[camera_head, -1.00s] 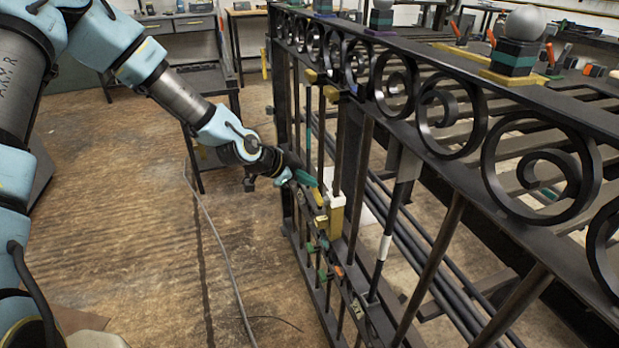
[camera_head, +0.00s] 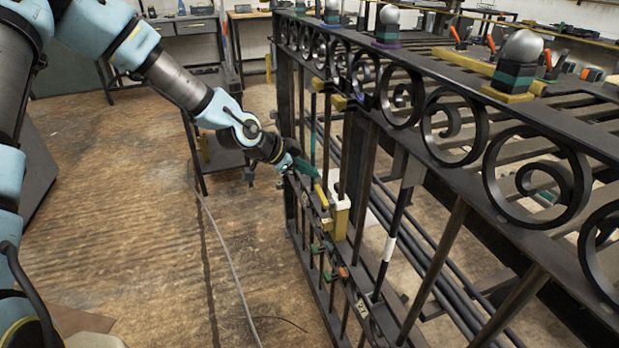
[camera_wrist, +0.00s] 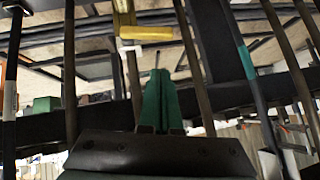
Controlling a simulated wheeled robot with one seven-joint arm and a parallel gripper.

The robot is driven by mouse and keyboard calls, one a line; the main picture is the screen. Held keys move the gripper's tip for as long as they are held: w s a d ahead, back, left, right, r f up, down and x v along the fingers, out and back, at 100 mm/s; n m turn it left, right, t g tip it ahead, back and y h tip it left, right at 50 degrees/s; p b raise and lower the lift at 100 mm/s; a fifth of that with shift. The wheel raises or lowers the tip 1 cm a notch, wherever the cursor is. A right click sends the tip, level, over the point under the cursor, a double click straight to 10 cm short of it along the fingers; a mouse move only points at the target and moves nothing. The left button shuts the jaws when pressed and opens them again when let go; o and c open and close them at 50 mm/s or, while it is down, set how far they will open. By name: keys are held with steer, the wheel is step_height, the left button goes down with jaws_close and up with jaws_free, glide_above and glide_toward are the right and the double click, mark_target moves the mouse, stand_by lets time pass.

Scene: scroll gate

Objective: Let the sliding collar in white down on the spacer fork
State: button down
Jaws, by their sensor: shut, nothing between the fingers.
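A white collar (camera_head: 340,203) sits around an upright bar of the dark gate, on top of a yellow block (camera_head: 340,223). This block may be the spacer fork; I cannot tell for sure. The white part (camera_wrist: 130,48) also shows in the wrist view against a yellow piece (camera_wrist: 146,33). My gripper (camera_head: 316,176) is shut and empty, up and to the left of the white collar. Its green fingers (camera_wrist: 160,85) look apart from the white part in the wrist view. A narrow yellow strip (camera_head: 321,197) stands just below the fingertips.
Gold collars (camera_head: 338,101) sit high on other bars under the scrollwork. A dark bar with a white band (camera_head: 389,248) stands to the right. Small green and orange clips (camera_head: 342,271) line the lower rail.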

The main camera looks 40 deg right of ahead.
steer(key=v, duration=0.8)
steer(key=shift+w, duration=0.2)
steer(key=w+a+n+t+y+p, duration=0.1)
steer(key=w+a+n+y+p, duration=0.2)
steer(key=a, duration=0.8)
steer(key=w+a+n+t+y, duration=0.25)
steer(key=w+a+n, duration=0.2)
steer(key=a, duration=0.55)
steer(key=s+a+r+n+y+p, duration=0.1)
steer(key=a+r+n, duration=0.2)
steer(key=a+n, duration=0.2)
steer(key=s+a+r+n+y+p, duration=0.1)
steer(key=a+r+n, duration=0.3)
steer(key=a, duration=0.6)
steer(key=s+a+r+n+y+p, duration=0.1)
steer(key=s+a+r+n, duration=0.2)
steer(key=a+n, duration=0.3)
steer(key=shift+s+a+r+g+y, duration=0.2)
steer(key=shift+a+r+g+y, duration=0.2)
steer(key=shift+a, duration=0.65)
